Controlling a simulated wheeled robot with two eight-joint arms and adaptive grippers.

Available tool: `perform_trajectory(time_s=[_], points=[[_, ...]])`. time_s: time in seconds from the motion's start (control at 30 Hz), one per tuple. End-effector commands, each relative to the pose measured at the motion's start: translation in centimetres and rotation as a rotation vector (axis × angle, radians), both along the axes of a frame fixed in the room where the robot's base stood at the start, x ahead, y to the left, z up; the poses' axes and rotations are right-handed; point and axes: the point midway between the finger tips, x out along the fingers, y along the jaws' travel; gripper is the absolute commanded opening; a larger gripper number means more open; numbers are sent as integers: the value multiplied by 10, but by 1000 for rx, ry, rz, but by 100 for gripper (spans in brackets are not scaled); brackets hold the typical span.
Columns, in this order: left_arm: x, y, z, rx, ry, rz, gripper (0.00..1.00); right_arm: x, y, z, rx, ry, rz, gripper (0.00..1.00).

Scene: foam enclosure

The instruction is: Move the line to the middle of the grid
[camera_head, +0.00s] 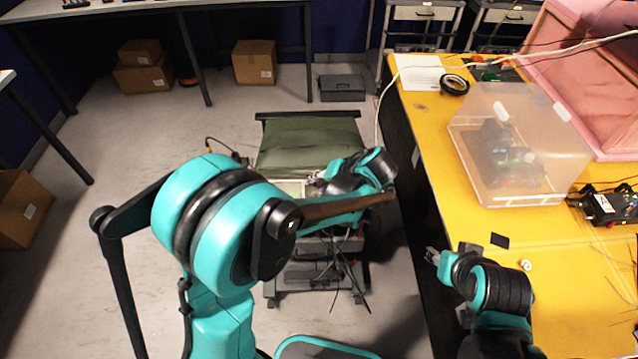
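My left arm reaches over a dark green cart, and its gripper (314,179) is small and partly hidden by the arm's wrist. It is over or beside a pale flat panel (291,187) on the cart; I cannot tell if they touch. The arm covers much of this panel, and I can make out neither a grid nor a line on it. My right gripper (432,256) is beside the left edge of the yellow table, away from the cart. The fingers of both grippers are too small to read.
The green cart (308,138) stands on open grey floor. The yellow table (440,150) on the right holds a clear plastic box (540,125), black tape (454,85) and cables. A pink foam enclosure (590,60) is behind the box. Cardboard boxes (254,62) lie at the back.

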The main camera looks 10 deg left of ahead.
Motion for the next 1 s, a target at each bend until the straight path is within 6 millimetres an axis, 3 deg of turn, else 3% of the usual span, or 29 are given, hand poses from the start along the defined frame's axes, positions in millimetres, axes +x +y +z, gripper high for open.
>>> perform_trajectory(time_s=[0.17,0.63,1.0], points=[[-4,-8,10,0,1,-3,32,0,0,0,0,0,0,40],[-31,-59,81,0,1,-3,32,0,0,0,0,0,0,40],[-36,-67,93,0,1,1,32,0,0,0,0,0,0,40]])
